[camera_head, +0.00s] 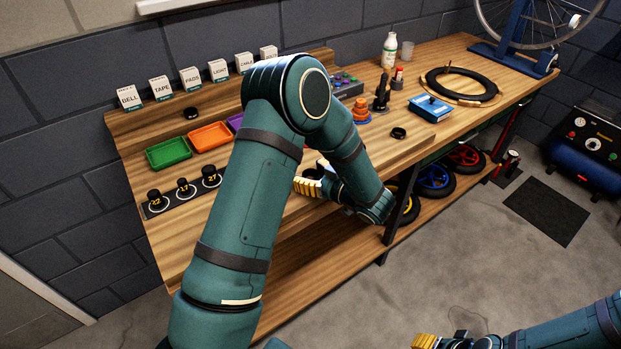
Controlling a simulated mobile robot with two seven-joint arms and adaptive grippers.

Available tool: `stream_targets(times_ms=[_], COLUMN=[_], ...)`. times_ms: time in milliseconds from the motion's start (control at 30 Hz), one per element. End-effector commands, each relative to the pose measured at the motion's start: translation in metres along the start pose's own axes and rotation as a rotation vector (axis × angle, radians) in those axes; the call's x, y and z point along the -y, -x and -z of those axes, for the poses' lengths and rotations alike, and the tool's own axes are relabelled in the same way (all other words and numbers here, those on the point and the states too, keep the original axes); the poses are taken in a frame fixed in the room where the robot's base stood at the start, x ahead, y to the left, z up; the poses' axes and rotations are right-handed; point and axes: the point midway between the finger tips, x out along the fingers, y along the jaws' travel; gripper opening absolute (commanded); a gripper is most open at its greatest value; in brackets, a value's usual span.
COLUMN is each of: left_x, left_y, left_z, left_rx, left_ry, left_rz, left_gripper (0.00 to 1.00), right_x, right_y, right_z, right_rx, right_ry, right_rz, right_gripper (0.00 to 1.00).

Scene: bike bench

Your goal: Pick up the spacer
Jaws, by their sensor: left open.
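Two small black rings are in view. One (398,133) lies on the bench top near its front edge, right of my left arm. My left arm hides the bench's middle. My right gripper (424,342) shows only partly at the bottom edge, away from the bench; its opening is unclear.
Green (168,152) and orange (210,136) trays and a strip of black sockets (183,187) are at left. Labelled boxes (190,79) line the back.

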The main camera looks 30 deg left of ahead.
Motion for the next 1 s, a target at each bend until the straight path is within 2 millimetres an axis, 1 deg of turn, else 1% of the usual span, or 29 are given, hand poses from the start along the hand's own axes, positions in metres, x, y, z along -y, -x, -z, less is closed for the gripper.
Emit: stream_targets(times_ms=[200, 233, 267, 300, 367, 400, 767, 867, 967, 1000], left_x=[0.0, 0.0, 0.0, 0.0, 0.0, 0.0, 0.0, 0.0, 0.0, 0.0], left_y=[-0.001, -0.001, -0.001, -0.001, -0.001, -0.001, 0.0, 0.002, 0.005, 0.007], left_z=[0.0, 0.0, 0.0, 0.0, 0.0, 0.0, 0.002, 0.011, 0.028, 0.036], left_rx=[0.0, 0.0, 0.0, 0.0, 0.0, 0.0, 0.0, 0.0, 0.0, 0.0], left_ry=[0.0, 0.0, 0.0, 0.0, 0.0, 0.0, 0.0, 0.001, 0.003, 0.004], left_rz=[0.0, 0.0, 0.0, 0.0, 0.0, 0.0, 0.0, 0.0, 0.0, -0.001], left_gripper=[0.63, 0.62, 0.51, 0.37, 0.16, 0.1, 0.09, 0.09, 0.09, 0.09], right_x=[0.0, 0.0, 0.0, 0.0, 0.0, 0.0, 0.0, 0.001, 0.003, 0.004], right_y=[0.0, 0.0, 0.0, 0.0, 0.0, 0.0, 0.001, 0.004, 0.009, 0.011], right_z=[0.0, 0.0, 0.0, 0.0, 0.0, 0.0, 0.0, 0.0, 0.0, -0.001], right_rx=[-0.001, -0.001, -0.001, -0.001, -0.001, -0.001, 0.0, 0.001, 0.003, 0.004], right_ry=[0.0, 0.0, 0.0, 0.0, 0.0, 0.0, 0.0, 0.0, -0.001, -0.001], right_rz=[0.0, 0.0, 0.0, 0.0, 0.0, 0.0, 0.0, 0.0, 0.0, 0.0], right_gripper=[0.47, 0.47, 0.47, 0.47, 0.47, 0.47, 0.47, 0.47, 0.47, 0.47])
